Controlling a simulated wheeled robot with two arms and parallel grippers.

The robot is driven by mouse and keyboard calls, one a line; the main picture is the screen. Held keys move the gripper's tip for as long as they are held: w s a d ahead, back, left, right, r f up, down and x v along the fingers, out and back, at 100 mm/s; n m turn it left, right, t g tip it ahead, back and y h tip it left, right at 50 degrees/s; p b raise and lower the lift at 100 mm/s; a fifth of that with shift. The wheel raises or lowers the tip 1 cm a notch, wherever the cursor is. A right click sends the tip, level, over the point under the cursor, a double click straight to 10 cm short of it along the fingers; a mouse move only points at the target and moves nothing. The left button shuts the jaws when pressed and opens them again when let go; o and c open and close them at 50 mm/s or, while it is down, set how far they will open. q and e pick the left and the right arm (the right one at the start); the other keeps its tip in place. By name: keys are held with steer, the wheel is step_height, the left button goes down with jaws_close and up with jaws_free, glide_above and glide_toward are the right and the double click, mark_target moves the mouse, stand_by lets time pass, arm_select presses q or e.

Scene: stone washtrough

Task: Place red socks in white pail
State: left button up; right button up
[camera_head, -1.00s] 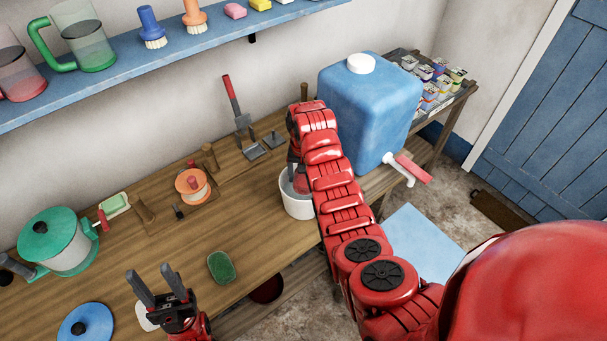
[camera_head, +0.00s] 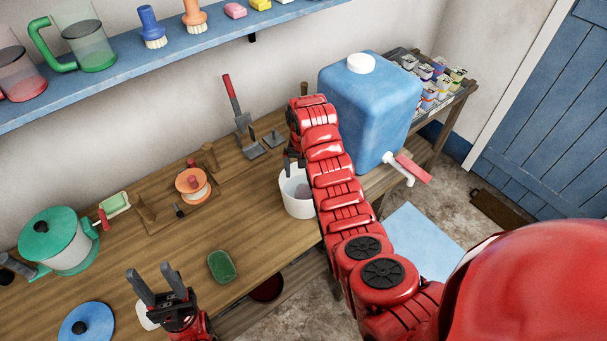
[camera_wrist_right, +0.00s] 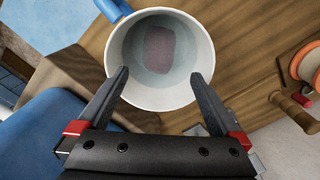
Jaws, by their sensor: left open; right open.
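The white pail (camera_head: 298,207) stands on the wooden bench near its front edge, left of the blue water container. In the right wrist view the pail (camera_wrist_right: 204,62) is seen from above, with a dull reddish-pink patch (camera_wrist_right: 158,48) at its bottom, seemingly the red socks under grey-blue water. My right gripper (camera_head: 294,160) is open and empty over the pail's rim, its fingers (camera_wrist_right: 160,74) spread apart above the near side. My left gripper (camera_head: 153,272) is open and empty at the front left of the bench, away from the pail.
The blue water container (camera_head: 370,105) with a tap stands right of the pail. A green brush or sponge (camera_head: 221,266), a spool (camera_head: 192,185) and a green-and-white pot (camera_head: 58,243) are on the bench (camera_head: 245,225). A blue shelf (camera_head: 180,50) runs above.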

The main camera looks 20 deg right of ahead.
step_height(320, 180, up, 5)
steer(key=p, duration=0.2)
steer(key=shift+s+r+p, duration=0.1)
steer(key=shift+r+p, duration=0.05)
steer(key=shift+p, duration=0.25)
